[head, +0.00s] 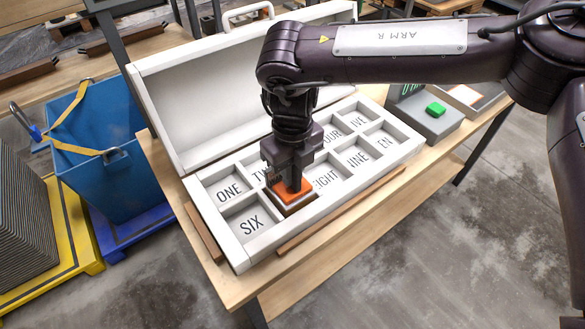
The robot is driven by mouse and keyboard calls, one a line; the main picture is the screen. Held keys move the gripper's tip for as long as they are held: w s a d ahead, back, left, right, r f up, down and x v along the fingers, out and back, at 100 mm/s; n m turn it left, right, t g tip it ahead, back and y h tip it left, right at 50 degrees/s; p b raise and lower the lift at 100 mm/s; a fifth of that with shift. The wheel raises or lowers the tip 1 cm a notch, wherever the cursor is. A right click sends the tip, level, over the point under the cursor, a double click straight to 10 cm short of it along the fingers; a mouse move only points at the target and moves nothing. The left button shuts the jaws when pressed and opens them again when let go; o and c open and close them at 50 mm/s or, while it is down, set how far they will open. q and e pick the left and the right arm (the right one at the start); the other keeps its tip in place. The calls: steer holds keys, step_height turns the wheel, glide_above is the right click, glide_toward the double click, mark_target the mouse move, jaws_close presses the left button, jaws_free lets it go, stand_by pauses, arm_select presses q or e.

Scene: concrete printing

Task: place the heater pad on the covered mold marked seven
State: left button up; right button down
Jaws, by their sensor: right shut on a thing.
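My right gripper (292,182) comes down from above and is shut on the orange heater pad (303,187). The pad is over the compartment between SIX and EIGHT in the front row of the white case (245,262). A brown block (298,207) with a pale layer shows directly under the pad. I cannot tell whether the pad touches what is below it. The label of that compartment is hidden. My left gripper is not in view.
The case lid (200,105) stands open behind. Wooden strips (335,215) lie along the case on the table (375,205). A grey box with a green button (436,109) stands at right. A blue bin (85,140) is at left.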

steer(key=c, duration=1.8)
jaws_free()
steer(key=shift+f, duration=0.1)
steer(key=o, duration=0.4)
step_height(320, 180, up, 12)
steer(key=shift+r+b, duration=0.15)
steer(key=shift+b, duration=0.15)
steer(key=shift+s, duration=0.15)
